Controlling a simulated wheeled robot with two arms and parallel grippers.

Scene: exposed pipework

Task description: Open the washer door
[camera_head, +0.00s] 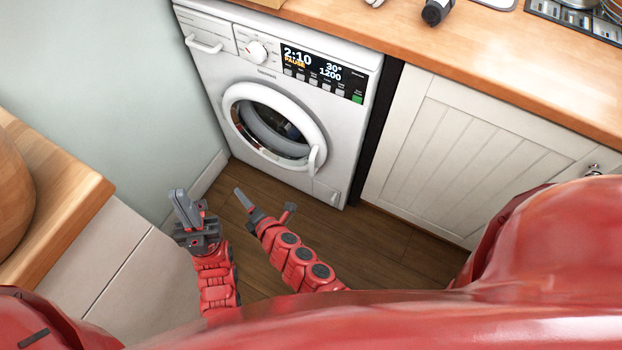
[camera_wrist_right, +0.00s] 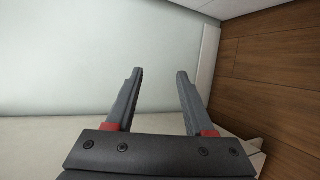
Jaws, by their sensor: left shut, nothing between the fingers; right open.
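The white washer (camera_head: 222,75) stands against the back wall under the wooden counter. Its round door (camera_head: 233,99) looks closed, with dark glass and a white ring. The door handle (camera_head: 314,158) is on the ring's lower right. My left gripper (camera_head: 180,196) is shut and empty, in front of the washer and to its lower left. My right gripper (camera_head: 240,194) is just right of it, below the door and apart from it. In the right wrist view my right gripper (camera_wrist_right: 160,72) is open and empty, facing a pale wall.
A wooden worktop (camera_head: 60,200) with pale cabinet fronts (camera_head: 75,250) stands at the left. A cream cabinet (camera_head: 460,150) stands right of the washer. Wooden floor (camera_head: 375,240) is clear before the washer. The washer display (camera_head: 318,70) reads "PAUSE".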

